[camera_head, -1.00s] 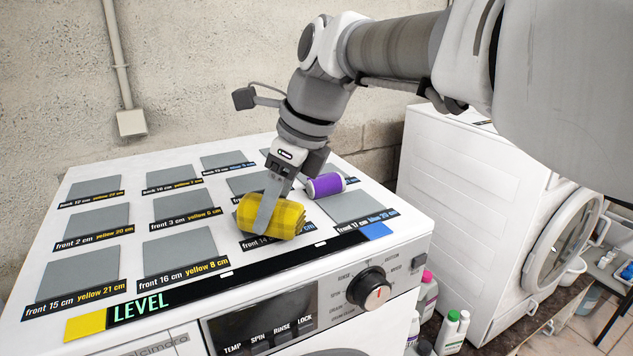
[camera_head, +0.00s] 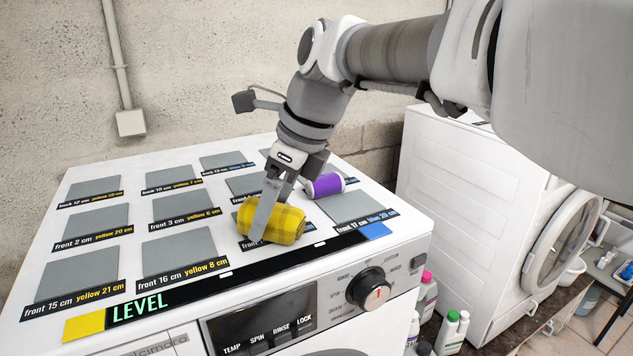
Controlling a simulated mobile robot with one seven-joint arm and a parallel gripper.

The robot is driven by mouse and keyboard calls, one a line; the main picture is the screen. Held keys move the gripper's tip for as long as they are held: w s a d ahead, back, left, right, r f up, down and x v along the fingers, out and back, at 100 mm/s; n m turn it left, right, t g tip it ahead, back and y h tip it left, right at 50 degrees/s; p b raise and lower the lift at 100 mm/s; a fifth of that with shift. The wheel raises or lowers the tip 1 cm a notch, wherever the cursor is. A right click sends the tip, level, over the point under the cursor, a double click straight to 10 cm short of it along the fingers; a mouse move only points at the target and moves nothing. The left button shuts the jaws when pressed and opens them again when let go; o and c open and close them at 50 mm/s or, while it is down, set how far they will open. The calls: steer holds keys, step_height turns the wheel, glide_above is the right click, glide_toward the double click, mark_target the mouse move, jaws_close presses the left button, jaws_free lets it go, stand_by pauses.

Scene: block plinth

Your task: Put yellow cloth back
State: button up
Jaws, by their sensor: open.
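The yellow cloth (camera_head: 283,222) is a rolled, checked bundle. It lies on a front pad of the washing machine top, the one labelled "front 14 cm", and covers most of that pad. My gripper (camera_head: 266,222) points down at the cloth. One finger shows in front of the cloth's left part; the other finger is mostly hidden behind it. The jaws are open, and I cannot tell whether they touch the cloth. A purple roll with white ends (camera_head: 325,186) lies just behind and to the right of the cloth.
Several grey pads with labels lie in rows on the white machine top (camera_head: 130,245); those on the left are bare. A yellow patch (camera_head: 85,326) and a blue patch (camera_head: 376,230) flank the LEVEL strip. Bottles (camera_head: 452,332) stand below, right of the machine.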

steer(key=p+v, duration=0.2)
steer(key=v, duration=1)
steer(key=s+d+f+n+t+h, duration=0.2)
steer(key=s+d+f+n, duration=0.4)
steer(key=d+f+n, duration=0.3)
steer(key=s+d+f+n+t+h, duration=0.2)
steer(key=s+d+f+n, duration=0.4)
steer(key=d+f+n, duration=0.3)
steer(key=shift+s+d+f+n+t, duration=0.2)
steer(key=shift+s+d+n+t, duration=0.25)
steer(key=shift+n, duration=0.95)
steer(key=shift+d, duration=0.1)
